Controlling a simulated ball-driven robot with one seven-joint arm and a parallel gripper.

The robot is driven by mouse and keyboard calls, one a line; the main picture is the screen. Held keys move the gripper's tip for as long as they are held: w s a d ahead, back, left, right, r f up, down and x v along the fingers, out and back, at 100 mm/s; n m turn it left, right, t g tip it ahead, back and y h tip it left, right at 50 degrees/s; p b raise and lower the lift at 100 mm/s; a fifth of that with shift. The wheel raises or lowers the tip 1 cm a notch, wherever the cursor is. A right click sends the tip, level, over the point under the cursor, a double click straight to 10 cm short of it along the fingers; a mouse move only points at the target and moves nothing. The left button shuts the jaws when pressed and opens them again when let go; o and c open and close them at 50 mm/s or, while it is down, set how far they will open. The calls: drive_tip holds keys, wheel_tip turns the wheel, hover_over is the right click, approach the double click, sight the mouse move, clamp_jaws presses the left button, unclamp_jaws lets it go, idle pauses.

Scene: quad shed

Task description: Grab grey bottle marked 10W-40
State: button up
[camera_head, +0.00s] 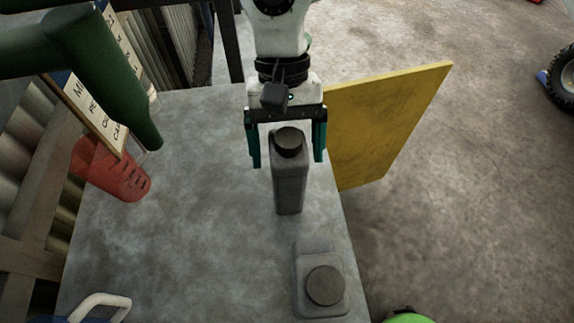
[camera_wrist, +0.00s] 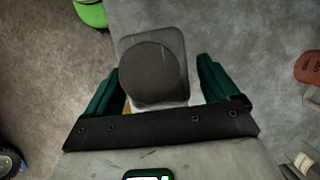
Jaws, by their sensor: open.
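A tall grey bottle (camera_head: 289,185) with a dark round cap stands upright on the grey table. My gripper (camera_head: 287,162) is open, with one teal finger on each side of this bottle's upper part. In the wrist view the bottle's dark cap (camera_wrist: 155,73) sits between the open fingers (camera_wrist: 160,68), with gaps on both sides. A second grey bottle (camera_head: 338,298) with a dark cap stands nearer the front of the table, apart from the gripper. I cannot read a 10W-40 mark on either bottle. A pale sliver shows below the cap in the wrist view, too small to read.
A red slotted container (camera_head: 125,175) stands at the table's left, below a dark green shape (camera_head: 110,75). A white handle (camera_head: 100,303) shows at front left. A yellow board (camera_head: 385,115) stands off the table's right edge. A bright green thing (camera_head: 408,315) is at front right.

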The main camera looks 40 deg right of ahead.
drive_tip(key=shift+s+a+f, duration=0.1)
drive_tip(key=shift+f, duration=0.2)
drive_tip(key=shift+c, duration=0.3)
clamp_jaws()
idle(0.4)
drive_tip(key=shift+r, duration=0.1)
